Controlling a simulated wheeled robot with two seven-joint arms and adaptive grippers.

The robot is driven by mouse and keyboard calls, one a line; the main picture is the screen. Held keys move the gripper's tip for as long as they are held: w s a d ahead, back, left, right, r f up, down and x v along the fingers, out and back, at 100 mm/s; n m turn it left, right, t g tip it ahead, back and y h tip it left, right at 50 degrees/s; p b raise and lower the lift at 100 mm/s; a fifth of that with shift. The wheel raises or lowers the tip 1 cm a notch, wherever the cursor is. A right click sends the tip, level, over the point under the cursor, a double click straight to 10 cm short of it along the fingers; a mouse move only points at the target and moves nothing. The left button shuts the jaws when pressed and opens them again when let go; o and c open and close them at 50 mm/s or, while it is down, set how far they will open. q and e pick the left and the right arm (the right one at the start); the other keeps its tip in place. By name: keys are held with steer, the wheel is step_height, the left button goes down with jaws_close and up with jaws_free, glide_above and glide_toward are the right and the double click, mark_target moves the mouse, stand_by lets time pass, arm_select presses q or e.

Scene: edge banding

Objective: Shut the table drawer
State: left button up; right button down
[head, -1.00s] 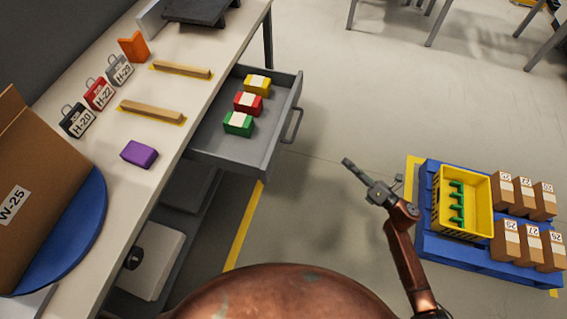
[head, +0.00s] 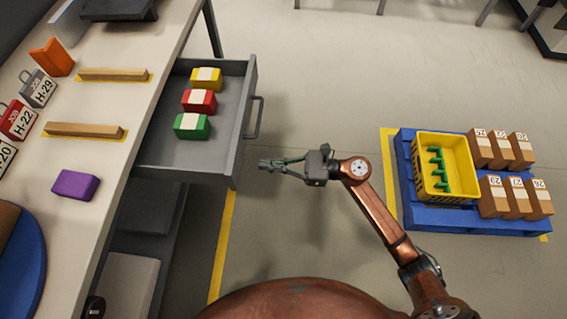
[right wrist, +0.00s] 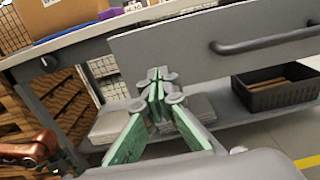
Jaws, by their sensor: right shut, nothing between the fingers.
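The grey table drawer (head: 174,159) stands pulled out from the right side of the workbench. It holds a yellow block (head: 206,79), a red block (head: 199,101) and a green block (head: 192,126). Its handle (head: 257,117) is on the right-hand front. My right gripper (head: 264,164) is shut and empty, to the right of the drawer front and nearer me than the handle. In the right wrist view the fingertips (right wrist: 157,76) appear before the drawer front (right wrist: 180,50), with the handle (right wrist: 265,42) to their right. I cannot tell any contact. My left gripper is not in view.
The bench top (head: 105,110) carries wooden bars, labelled tags and a purple block (head: 75,185). A blue pallet (head: 450,217) with a yellow crate (head: 446,195) and several boxes stands at the right. The floor between drawer and pallet is clear near the gripper.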

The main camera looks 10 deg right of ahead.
mark_target(239, 162)
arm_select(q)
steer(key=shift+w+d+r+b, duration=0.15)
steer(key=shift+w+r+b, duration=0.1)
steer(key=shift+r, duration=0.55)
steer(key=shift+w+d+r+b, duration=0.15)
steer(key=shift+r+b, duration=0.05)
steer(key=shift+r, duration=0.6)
arm_select(e)
steer(key=shift+x, duration=2.7)
